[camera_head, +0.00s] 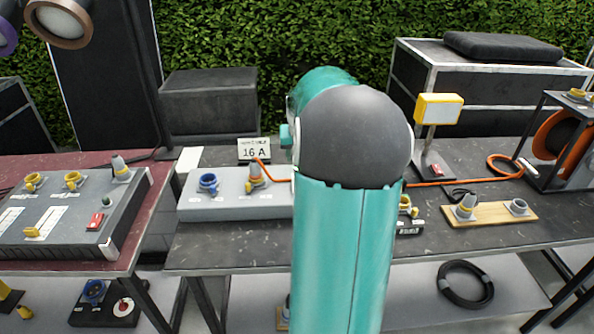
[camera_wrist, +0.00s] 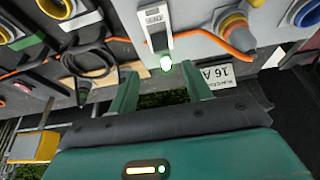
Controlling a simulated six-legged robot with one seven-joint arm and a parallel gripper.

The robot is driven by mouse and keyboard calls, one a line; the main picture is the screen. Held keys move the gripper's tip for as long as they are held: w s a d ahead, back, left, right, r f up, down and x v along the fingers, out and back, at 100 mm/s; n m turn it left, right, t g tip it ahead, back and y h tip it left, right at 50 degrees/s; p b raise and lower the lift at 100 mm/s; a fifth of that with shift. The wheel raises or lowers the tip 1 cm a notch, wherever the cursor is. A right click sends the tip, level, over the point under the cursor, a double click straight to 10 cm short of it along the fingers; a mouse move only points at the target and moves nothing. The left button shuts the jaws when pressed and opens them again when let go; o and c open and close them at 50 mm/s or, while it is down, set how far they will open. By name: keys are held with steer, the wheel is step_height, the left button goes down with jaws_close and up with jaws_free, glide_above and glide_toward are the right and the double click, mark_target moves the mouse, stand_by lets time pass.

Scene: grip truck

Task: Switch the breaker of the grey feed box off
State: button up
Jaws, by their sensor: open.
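The light grey feed box (camera_head: 235,208) lies on the middle dark table in the head view, its right part hidden behind my arm. It carries a blue socket (camera_head: 208,183) and a yellow-collared grey plug (camera_head: 255,178) with an orange cable. In the wrist view the box (camera_wrist: 200,45) is at the top, upside down. A pale breaker panel (camera_wrist: 153,16) with a dark switch part and a lit green lamp (camera_wrist: 166,62) shows there. My gripper (camera_wrist: 160,78) is open and empty, its fingers either side of the lamp in the picture. Contact cannot be told. The head view hides my gripper.
A "16 A" sign (camera_head: 254,150) stands behind the box. A yellow lamp (camera_head: 438,109), a wooden board (camera_head: 490,214) with plugs and an orange cable reel (camera_head: 560,135) are to the right.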

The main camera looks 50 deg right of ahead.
steer(key=x, duration=0.9)
steer(key=shift+w+f, duration=0.2)
steer(key=shift+f, duration=0.05)
steer(key=c, duration=1)
